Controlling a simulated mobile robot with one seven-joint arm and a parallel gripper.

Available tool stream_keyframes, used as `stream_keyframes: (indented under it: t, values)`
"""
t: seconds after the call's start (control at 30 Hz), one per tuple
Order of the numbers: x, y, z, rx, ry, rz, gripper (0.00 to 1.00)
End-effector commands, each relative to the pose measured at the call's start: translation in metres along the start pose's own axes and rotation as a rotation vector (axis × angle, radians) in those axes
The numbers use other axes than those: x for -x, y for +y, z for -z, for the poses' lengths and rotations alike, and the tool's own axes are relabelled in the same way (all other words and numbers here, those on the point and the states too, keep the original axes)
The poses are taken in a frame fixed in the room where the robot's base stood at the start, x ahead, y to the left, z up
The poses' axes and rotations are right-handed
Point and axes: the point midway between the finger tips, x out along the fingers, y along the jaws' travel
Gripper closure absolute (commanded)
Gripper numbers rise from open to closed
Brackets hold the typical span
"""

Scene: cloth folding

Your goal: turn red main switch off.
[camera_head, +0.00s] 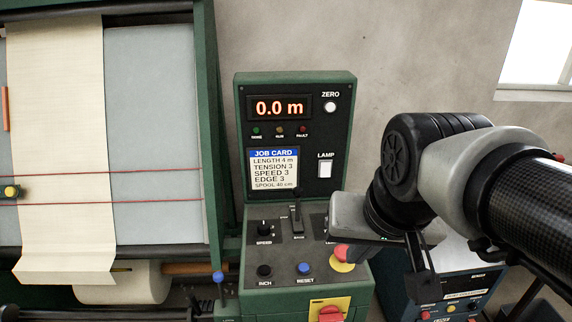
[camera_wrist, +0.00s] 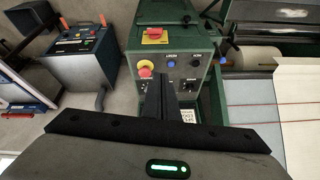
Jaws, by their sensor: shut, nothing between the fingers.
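The red main switch (camera_head: 330,314) sits on a yellow plate on the lower front of the green console (camera_head: 230,302), partly cut off by the bottom edge of the head view. It also shows in the wrist view (camera_wrist: 154,33), near the top of the picture. I cannot tell its set position. My gripper (camera_head: 424,294) is shut and empty, pointing down to the right of the console in the head view. Its dark fingers (camera_wrist: 164,84) show in the wrist view below the switch, apart from it, and cover part of the control panel.
A red mushroom button (camera_head: 342,252) on a yellow base sits above the switch, close to my wrist. The panel also has a blue button (camera_head: 305,268), knobs and a lever. A blue box (camera_wrist: 85,58) stands beside the console. The cloth machine (camera_head: 152,110) is at left.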

Motion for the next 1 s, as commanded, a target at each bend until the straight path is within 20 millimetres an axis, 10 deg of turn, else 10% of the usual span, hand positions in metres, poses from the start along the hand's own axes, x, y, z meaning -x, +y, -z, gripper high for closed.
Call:
stream_keyframes:
  t: [0.5, 1.0]
  values:
    - [-0.218, -0.001, 0.013, -1.237, -0.300, -0.307, 1.00]
    - [-0.240, 0.000, 0.011, -1.379, -0.305, -0.367, 1.00]
